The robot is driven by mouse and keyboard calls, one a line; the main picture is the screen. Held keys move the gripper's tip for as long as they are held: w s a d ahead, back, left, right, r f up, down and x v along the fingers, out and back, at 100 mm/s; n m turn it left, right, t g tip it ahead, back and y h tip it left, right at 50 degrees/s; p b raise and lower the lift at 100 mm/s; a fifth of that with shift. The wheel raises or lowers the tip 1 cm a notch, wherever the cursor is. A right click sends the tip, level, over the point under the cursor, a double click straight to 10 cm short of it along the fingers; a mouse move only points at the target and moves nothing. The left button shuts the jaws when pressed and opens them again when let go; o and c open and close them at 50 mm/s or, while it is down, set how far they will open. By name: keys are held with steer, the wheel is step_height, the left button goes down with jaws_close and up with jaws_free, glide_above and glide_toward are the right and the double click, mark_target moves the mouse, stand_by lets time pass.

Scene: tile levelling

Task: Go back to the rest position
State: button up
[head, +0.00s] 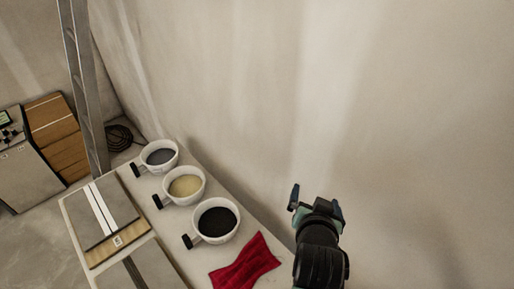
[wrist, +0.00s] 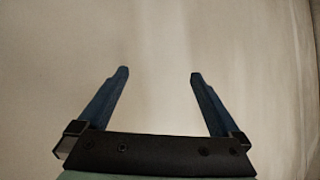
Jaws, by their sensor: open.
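My gripper (head: 315,198) is raised at the lower right of the head view, in front of the plain wall and to the right of the worktable. In the wrist view my gripper (wrist: 159,75) shows two blue fingers spread wide apart with nothing between them. Only pale wall fills the space beyond the fingers. The gripper touches nothing that I can see.
The worktable (head: 170,232) holds three white cups with dark handles: grey (head: 160,157), yellow (head: 186,186) and black (head: 217,221) contents. A red cloth (head: 245,262) and grey tiles (head: 103,215) lie there. A ladder (head: 84,85) and boxes (head: 52,120) stand left.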

steer(key=w+a+r+n+t+b, duration=0.15)
steer(key=a+r+t, duration=0.25)
steer(key=r, duration=0.9)
steer(key=w+a+r+n+t+b, duration=0.1)
steer(key=a+r+t+b, duration=0.25)
steer(key=r, duration=0.85)
steer(key=s+a+r+n+t+y+b, duration=0.1)
steer(key=s+a+r+t, duration=0.2)
steer(key=s+r, duration=0.4)
steer(key=s+a+r+n+t+y+b, duration=0.2)
steer(key=s+r+t, duration=0.3)
steer(key=r, duration=0.7)
steer(key=shift+s+a, duration=0.8)
steer(key=shift+s, duration=0.05)
steer(key=shift+t, duration=0.25)
